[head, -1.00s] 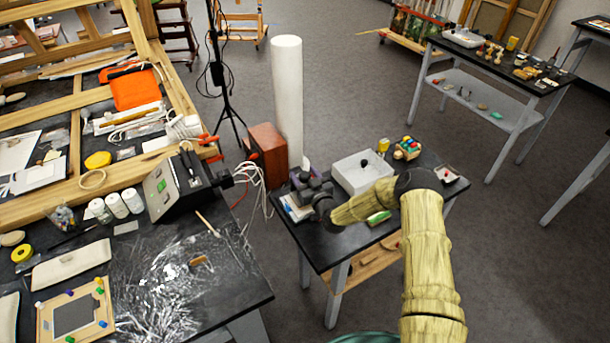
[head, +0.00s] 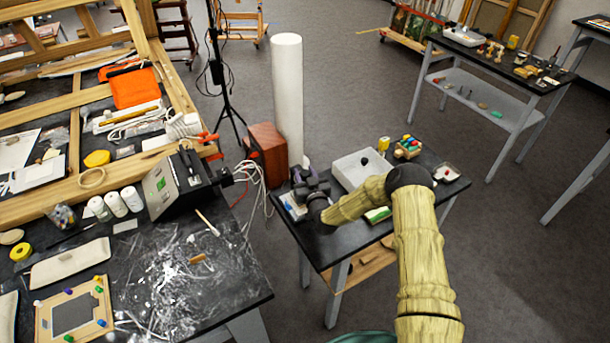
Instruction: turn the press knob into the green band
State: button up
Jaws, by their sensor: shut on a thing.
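My gripper (head: 304,185) is at the left end of the small black side table (head: 318,252), with my arm reaching to it from the right. It is shut on a small dark part there, which I take to be the press knob. The fingers and wrist cover most of that part, and its shape is hard to make out. A white and blue piece (head: 291,207) shows just below the gripper. No green band can be made out at the gripper.
A white box with a black knob (head: 346,178), a rack of coloured pieces (head: 408,147) and a small dish (head: 447,172) stand on the side table. A white column (head: 288,100) and a red-brown box (head: 267,152) stand behind. A cluttered black workbench (head: 235,288) is at left.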

jog(key=m+t+h+b, duration=0.1)
jog(key=m+h+b, duration=0.1)
jog(key=m+h, duration=0.2)
jog(key=shift+a+f+h, duration=0.1)
jog(key=shift+h, duration=0.9)
jog(key=m+h+b, duration=0.1)
jog(key=h+b, duration=0.1)
jog(key=m+h+b, duration=0.2)
jog(key=h, duration=0.1)
jog(key=shift+f+m+g+h, duration=0.1)
jog(key=shift+m+g+h, duration=0.2)
jog(key=m+g+h+b, duration=0.2)
jog(key=m+h+b, duration=0.1)
jog(key=h, duration=0.1)
jog(key=shift+h+b, duration=0.3)
jog(key=shift+b, duration=0.05)
jog(key=shift+r+m+g+h+b, duration=0.25)
jog(key=shift+m+g+h+b, duration=0.45)
jog(key=shift+m+h+b, duration=0.15)
jog(key=o, duration=1)
jog(key=shift+s, duration=0.1)
